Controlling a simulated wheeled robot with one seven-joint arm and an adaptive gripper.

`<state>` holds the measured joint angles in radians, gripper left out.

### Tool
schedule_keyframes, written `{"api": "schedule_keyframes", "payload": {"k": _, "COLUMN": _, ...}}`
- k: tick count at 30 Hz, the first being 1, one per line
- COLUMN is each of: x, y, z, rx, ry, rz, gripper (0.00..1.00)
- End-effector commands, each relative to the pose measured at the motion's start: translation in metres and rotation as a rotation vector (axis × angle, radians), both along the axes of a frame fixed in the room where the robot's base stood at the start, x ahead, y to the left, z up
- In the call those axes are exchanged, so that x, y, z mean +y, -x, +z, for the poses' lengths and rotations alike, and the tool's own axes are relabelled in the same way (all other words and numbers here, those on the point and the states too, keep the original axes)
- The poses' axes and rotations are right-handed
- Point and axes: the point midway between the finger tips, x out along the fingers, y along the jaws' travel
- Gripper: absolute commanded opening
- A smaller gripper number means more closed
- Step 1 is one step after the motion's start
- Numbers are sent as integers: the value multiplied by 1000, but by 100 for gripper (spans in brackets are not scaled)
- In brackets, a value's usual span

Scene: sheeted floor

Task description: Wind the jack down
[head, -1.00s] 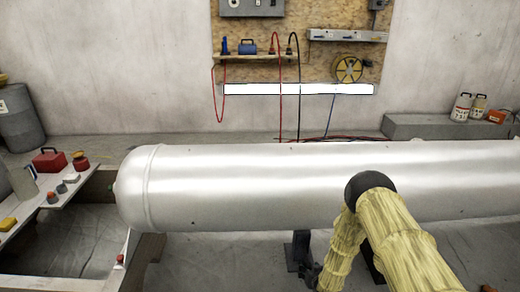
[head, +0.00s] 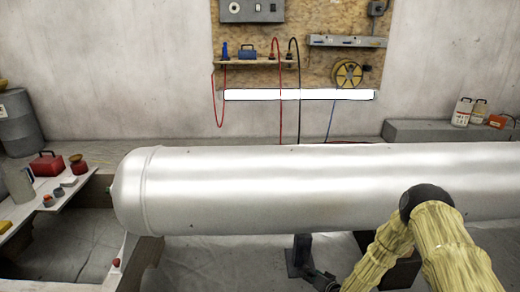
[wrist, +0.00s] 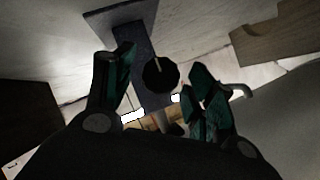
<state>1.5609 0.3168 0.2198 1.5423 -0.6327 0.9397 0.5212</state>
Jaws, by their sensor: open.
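A long silver tank (head: 300,185) lies across the head view. Beneath it stands a dark upright post (head: 301,250), which looks like the jack; its lower part is cut off or hidden by my arm. My gripper (head: 322,282) is low beside this post, partly at the picture's bottom edge. In the wrist view my gripper (wrist: 164,58) is open, with its fingers spread either side of a dark round knob (wrist: 160,76). The dark post (wrist: 135,45) shows behind the knob. I cannot tell whether the fingers touch the knob.
A bench (head: 75,195) with a red box and small items stands at the left, near a grey drum (head: 24,125). A wooden support (head: 135,262) is under the tank's left end. Bottles stand on a grey ledge (head: 420,131) at the back right. Sheeted floor shows below the tank.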

Motion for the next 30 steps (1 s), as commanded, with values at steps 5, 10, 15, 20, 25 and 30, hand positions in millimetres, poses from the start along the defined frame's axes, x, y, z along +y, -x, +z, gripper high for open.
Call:
{"api": "schedule_keyframes", "payload": {"k": 5, "x": 0, "y": 0, "z": 0, "rx": 0, "ry": 1, "rz": 0, "gripper": 34}}
{"api": "schedule_keyframes", "payload": {"k": 10, "x": 0, "y": 0, "z": 0, "rx": 0, "ry": 1, "rz": 0, "gripper": 13}}
{"api": "schedule_keyframes", "payload": {"k": 15, "x": 2, "y": 0, "z": 3, "rx": -1, "ry": 40, "rz": 1, "gripper": 13}}
{"api": "schedule_keyframes", "payload": {"k": 20, "x": 4, "y": 1, "z": 3, "rx": -4, "ry": 161, "rz": 2, "gripper": 13}}
{"api": "schedule_keyframes", "payload": {"k": 25, "x": 5, "y": 1, "z": 2, "rx": -8, "ry": 286, "rz": 3, "gripper": 12}}
{"api": "schedule_keyframes", "payload": {"k": 30, "x": 6, "y": 0, "z": 1, "rx": -13, "ry": 405, "rz": 4, "gripper": 13}}
